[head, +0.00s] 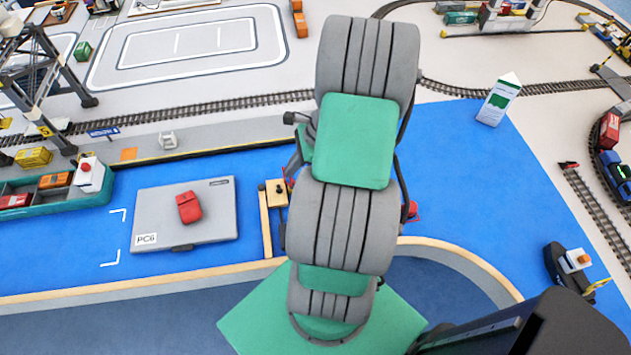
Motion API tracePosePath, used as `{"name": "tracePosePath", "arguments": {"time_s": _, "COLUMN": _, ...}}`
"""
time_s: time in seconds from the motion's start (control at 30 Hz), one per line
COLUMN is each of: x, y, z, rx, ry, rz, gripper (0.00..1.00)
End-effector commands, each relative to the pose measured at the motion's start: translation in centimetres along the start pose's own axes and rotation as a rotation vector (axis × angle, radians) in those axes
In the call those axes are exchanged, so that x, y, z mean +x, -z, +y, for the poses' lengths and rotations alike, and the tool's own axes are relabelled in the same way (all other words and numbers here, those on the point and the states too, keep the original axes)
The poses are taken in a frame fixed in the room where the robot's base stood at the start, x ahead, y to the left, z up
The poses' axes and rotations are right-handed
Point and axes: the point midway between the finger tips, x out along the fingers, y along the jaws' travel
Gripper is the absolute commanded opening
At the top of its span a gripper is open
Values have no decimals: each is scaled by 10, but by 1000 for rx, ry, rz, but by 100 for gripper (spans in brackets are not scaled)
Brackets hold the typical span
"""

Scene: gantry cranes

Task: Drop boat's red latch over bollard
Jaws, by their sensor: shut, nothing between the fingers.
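A teal boat (60,205) lies on the blue water at the left, along the grey quay, carrying several containers. Its white cabin (91,178) has a red part (86,167) on top; I cannot tell whether this is the latch. A small white fitting (168,140), possibly the bollard, stands on the quay to the right of the boat. My gripper is not seen; my large grey and green arm fills the middle of the view and hides what lies behind it.
A grey case (150,215) marked PC6, with a red object (189,207) on it, lies on the water. A yellow-beige frame (265,222) stands beside my arm. A crane (45,75) stands at upper left. A dark boat (556,268) lies at right. Open blue surface lies right of my arm.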

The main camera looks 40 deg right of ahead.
Motion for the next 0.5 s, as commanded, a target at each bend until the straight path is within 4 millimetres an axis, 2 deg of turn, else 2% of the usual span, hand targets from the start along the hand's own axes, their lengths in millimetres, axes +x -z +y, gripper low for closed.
{"name": "tracePosePath", "arguments": {"time_s": 0.5, "x": 18, "y": -12, "z": 0, "rx": 0, "ry": -2, "rz": -1, "gripper": 0}}
